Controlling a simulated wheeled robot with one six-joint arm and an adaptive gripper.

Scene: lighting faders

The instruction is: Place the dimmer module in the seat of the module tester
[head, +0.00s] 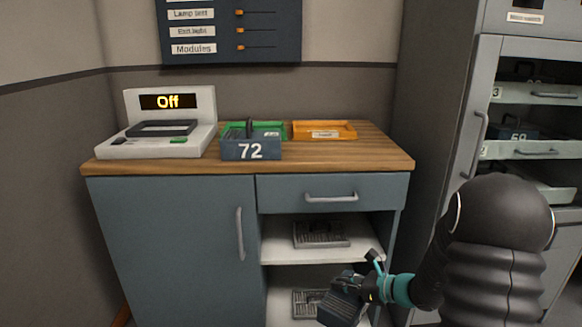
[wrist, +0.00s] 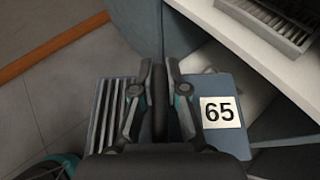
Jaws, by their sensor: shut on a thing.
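The module tester (head: 155,130) is a white unit at the left of the wooden counter. Its display reads "Off", and its dark-framed seat (head: 163,128) looks empty. My gripper (head: 368,290) is low in front of the cabinet's open shelves, below counter height. It is shut on the dark handle of a blue-grey dimmer module (head: 341,308). In the wrist view, my gripper (wrist: 160,105) has a finger on each side of the handle. The held module (wrist: 215,88) shows a "65" label on one side and ribs on the other.
Another module (head: 252,149), marked 72, stands at the front of a green tray (head: 284,127). An orange tray (head: 323,131) lies to its right. Grey ribbed items (head: 320,235) sit on the shelves. A tall storage cabinet (head: 490,60) stands right. The counter's right end is clear.

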